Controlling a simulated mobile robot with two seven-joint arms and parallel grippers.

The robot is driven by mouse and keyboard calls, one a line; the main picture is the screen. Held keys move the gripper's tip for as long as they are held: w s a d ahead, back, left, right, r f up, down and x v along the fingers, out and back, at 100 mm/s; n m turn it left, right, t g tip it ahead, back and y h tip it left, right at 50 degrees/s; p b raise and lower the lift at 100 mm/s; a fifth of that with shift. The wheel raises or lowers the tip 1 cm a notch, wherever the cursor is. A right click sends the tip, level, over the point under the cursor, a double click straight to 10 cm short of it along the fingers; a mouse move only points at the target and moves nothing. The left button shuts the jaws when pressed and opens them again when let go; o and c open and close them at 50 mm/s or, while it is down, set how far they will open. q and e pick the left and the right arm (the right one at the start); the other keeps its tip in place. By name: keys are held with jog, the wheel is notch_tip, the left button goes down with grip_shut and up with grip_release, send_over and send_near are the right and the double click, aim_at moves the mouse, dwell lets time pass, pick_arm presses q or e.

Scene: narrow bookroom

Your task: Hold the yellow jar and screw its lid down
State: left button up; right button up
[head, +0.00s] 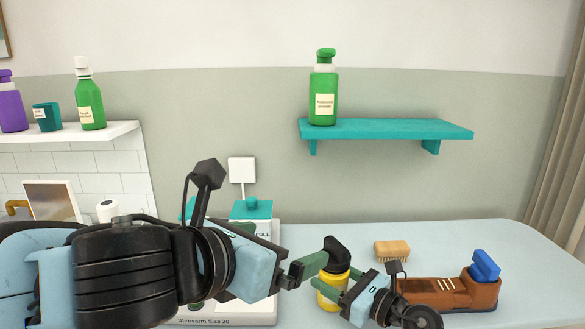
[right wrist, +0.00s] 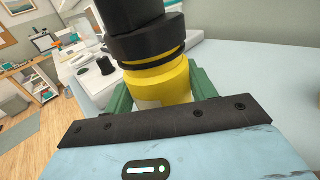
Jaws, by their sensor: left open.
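The yellow jar (head: 329,296) stands at the front of the light blue table, with a black lid (head: 336,254) on top. My right gripper (head: 343,285) is shut on the jar's body. In the right wrist view, its green fingers flank the yellow jar (right wrist: 160,82) on both sides. There the black lid (right wrist: 146,45) sits above the yellow body, with a thin yellow line within the black. I cannot tell how tightly the lid sits. My left gripper (head: 308,266) is open, its visible green finger close to the left of the lid. Its other finger is not clearly visible.
A wooden brush (head: 392,250) lies behind the jar. A brown shoe (head: 450,291) with a blue object (head: 485,265) on it lies to the right. A white box (head: 225,314) is partly hidden behind my left arm. The table's far right is clear.

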jog(key=o, duration=0.5)
jog(key=shift+d, duration=0.1)
jog(key=v, duration=1.2)
jog(key=shift+s, duration=0.1)
